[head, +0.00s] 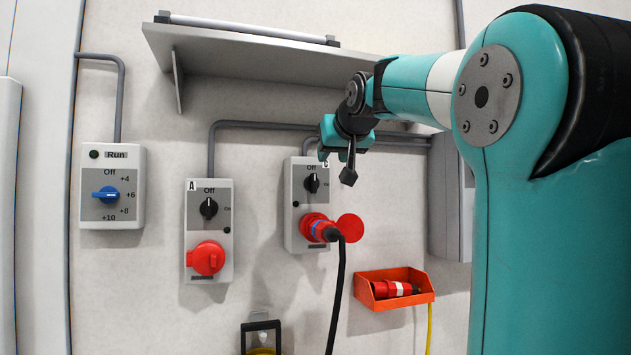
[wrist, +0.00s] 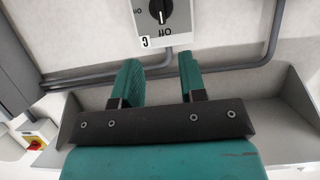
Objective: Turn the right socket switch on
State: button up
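The right socket box (head: 297,235), marked C, is on the wall with a black rotary switch (head: 312,183) above its socket. A red plug (head: 322,231) with a black cable is in that socket, its red lid open to the right. In the wrist view the box appears upside down at the top, and the switch (wrist: 157,10) has its white mark toward "Off". My gripper (head: 347,172) is just right of the switch in the head view. In the wrist view my gripper (wrist: 161,62) has its fingers apart, with nothing between them, short of the switch.
The left socket box (head: 223,265), marked A, has a closed red lid. A box with a blue dial (head: 105,213) is farther left. A grey shelf (head: 250,48) is above the sockets. An orange bin (head: 419,297) holding a red connector is at lower right.

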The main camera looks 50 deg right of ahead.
aim_at(315, 180)
jog(key=p+x, duration=0.1)
jog(key=x, duration=1.2)
jog(key=shift+a+f, duration=0.1)
grip_shut()
